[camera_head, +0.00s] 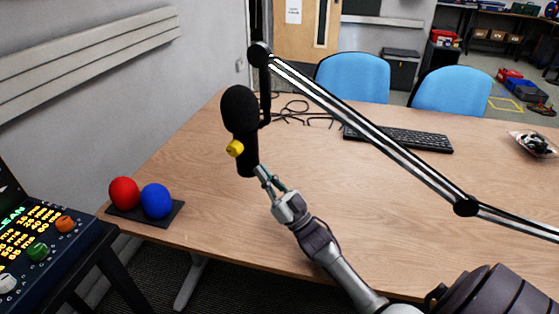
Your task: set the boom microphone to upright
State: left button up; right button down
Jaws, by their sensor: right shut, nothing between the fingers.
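The boom microphone (240,108) hangs at the left end of its jointed boom arm (355,122), above the wooden table. It has a black foam head at the top, a dark body below, and a yellow knob (235,149) on its side. The microphone stands close to upright in this view. My right gripper (262,174) is shut and empty. Its fingertips are at the lower right side of the microphone body; I cannot tell whether they touch it. My left gripper is not in view.
A red ball (124,193) and a blue ball (157,201) sit on a dark base at the table's left edge. A keyboard (400,138) and loose cables (297,112) lie toward the back. A control panel (45,240) is at lower left. The front middle table is clear.

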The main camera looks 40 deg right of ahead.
jog(key=shift+f, duration=0.1)
jog(key=shift+s+f, duration=0.15)
jog(key=shift+f, duration=0.05)
jog(key=s+d+f, duration=0.1)
jog(key=s+d, duration=0.3)
jog(key=s, duration=0.9)
jog(key=shift+s+f, duration=0.15)
jog(key=shift+s, duration=0.1)
